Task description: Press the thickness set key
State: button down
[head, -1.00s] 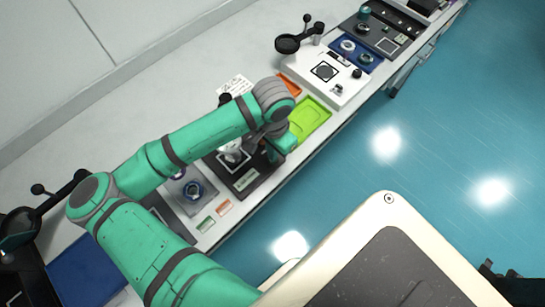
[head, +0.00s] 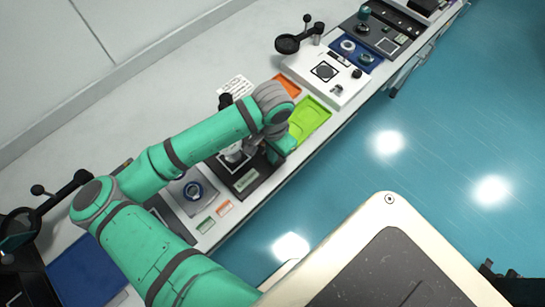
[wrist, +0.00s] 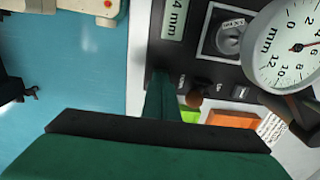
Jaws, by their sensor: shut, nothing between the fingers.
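The black thickness gauge base (head: 254,186) stands on the bench under my arm in the head view. In the wrist view its panel (wrist: 196,66) shows a display (wrist: 175,20) reading "4 mm", with the leading part cut off, and a white round dial (wrist: 290,45) marked in mm. A brownish round key (wrist: 193,99) and small labels (wrist: 181,81) lie along the panel's near edge; the labels are too small to read surely. My gripper (wrist: 161,82) is shut and empty, its green fingers at the panel edge beside the brownish key. I cannot tell whether they touch.
A green tray (head: 310,118) and an orange tray (head: 289,84) lie right of the gauge. A white instrument (head: 340,88) stands beyond them. Left of the gauge is a grey plate with a ring (head: 193,190). Small cards (head: 224,208) lie at the bench's front edge. Open floor (head: 400,150) lies in front.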

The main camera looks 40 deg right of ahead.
jog(key=shift+f, duration=0.1)
dwell(0.3)
notch_tip(320, 180, up, 8)
dwell(1.1)
jog(key=shift+d, duration=0.1)
dwell(0.4)
